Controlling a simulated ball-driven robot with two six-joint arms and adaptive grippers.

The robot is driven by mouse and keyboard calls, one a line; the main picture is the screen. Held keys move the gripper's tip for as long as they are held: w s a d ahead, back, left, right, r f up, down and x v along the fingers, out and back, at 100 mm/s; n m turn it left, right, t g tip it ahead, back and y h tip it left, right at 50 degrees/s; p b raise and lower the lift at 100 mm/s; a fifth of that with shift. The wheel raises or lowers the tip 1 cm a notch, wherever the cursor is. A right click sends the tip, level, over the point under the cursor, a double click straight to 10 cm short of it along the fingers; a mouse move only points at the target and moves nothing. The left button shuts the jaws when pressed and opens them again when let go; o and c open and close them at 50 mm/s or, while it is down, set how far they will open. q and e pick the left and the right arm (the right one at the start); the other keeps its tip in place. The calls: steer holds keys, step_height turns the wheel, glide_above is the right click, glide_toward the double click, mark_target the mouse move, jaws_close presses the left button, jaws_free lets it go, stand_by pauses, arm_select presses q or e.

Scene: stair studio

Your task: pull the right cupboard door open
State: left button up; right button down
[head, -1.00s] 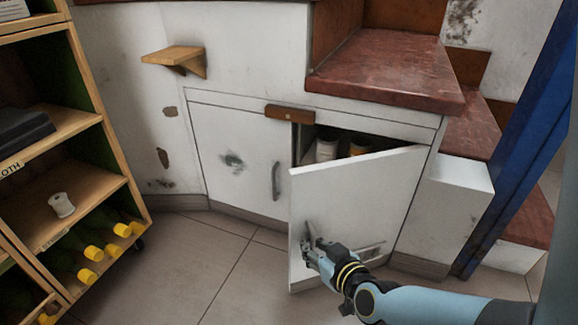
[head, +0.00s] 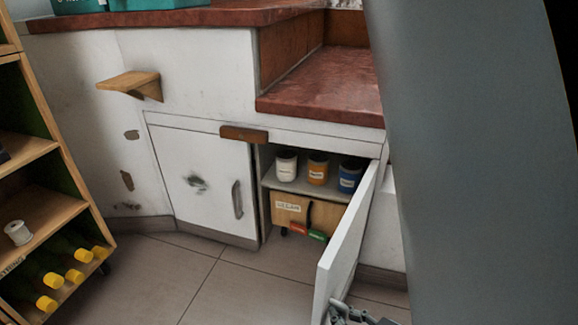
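The right cupboard door (head: 346,246) is white and stands wide open, swung out on its right side. My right gripper (head: 340,308) is at the bottom edge of the head view, close against the lower part of the door. Only part of it shows, and I cannot tell whether its fingers are apart or whether it touches the door. The door's handle is hidden. The open compartment shows a white jar (head: 286,167), an orange jar (head: 317,169) and a blue jar (head: 349,177) on a shelf, above a wooden box (head: 290,208). My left gripper is not in view.
The left cupboard door (head: 205,182) is shut, with a grey handle (head: 237,199). A small wooden bracket shelf (head: 128,82) juts from the wall. A wooden rack (head: 75,190) with yellow-capped bottles stands at the left. The tiled floor (head: 180,278) in front is clear.

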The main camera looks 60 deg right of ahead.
steer(key=shift+s+d, duration=0.1)
steer(key=shift+s, duration=0.2)
steer(key=c, duration=1.6)
jaws_free()
steer(key=shift+c, duration=0.2)
steer(key=shift+r, duration=0.1)
step_height(320, 180, up, 10)
steer(key=shift+f, duration=0.1)
